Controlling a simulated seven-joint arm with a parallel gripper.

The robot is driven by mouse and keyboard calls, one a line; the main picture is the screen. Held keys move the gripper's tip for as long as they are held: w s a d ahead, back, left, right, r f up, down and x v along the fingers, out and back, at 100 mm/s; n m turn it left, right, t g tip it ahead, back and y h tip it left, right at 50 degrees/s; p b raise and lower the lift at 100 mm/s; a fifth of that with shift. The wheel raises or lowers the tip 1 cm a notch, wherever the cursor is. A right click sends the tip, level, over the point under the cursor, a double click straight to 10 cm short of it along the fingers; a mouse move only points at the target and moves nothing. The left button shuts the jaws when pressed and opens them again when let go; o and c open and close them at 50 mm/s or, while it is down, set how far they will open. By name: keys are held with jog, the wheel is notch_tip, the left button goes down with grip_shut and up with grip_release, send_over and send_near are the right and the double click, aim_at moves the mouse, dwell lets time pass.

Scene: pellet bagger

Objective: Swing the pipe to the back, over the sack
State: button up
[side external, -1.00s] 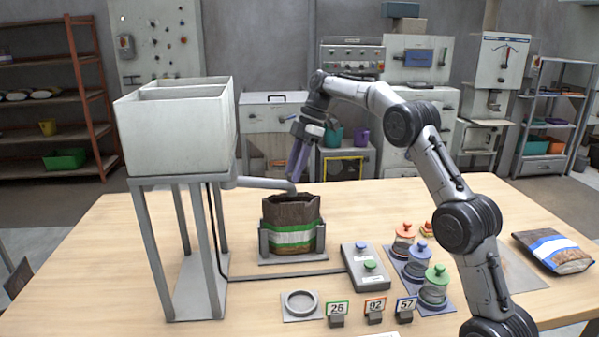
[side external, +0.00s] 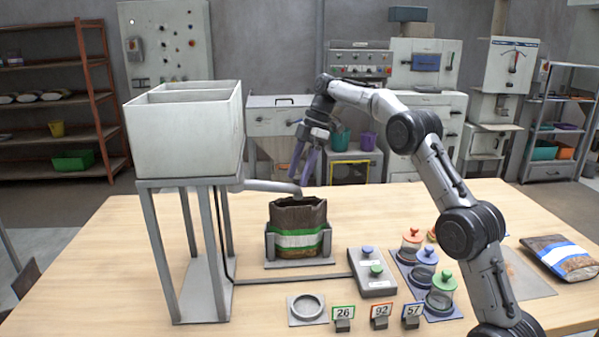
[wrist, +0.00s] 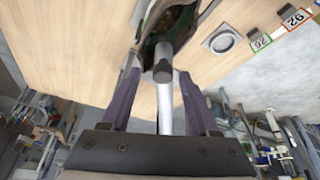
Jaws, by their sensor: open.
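The grey pipe (side external: 268,186) runs right from the hopper, and its bent end hangs over the back of the open sack's mouth. The sack (side external: 297,241) is brown with a green and white band and stands upright in a grey holder (side external: 270,248). My gripper (side external: 303,180) is open, pointing down just above the pipe's end. In the wrist view the pipe (wrist: 165,108) lies between the two spread purple fingers (wrist: 158,80), with a gap on each side. The sack's mouth (wrist: 172,22) is partly hidden by the pipe's end there.
The white hopper (side external: 185,130) stands on a tall grey frame at the left. A control box (side external: 372,287) with blue and green buttons, lidded jars (side external: 424,265), a round dish (side external: 306,308) and number cards (side external: 380,313) are right and in front. Another sack (side external: 560,257) lies far right.

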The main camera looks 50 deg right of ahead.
jog(key=w+v, duration=0.1)
jog(key=v, duration=0.6)
jog(key=shift+s+r, duration=0.25)
jog(key=shift+s, duration=0.2)
dwell(0.4)
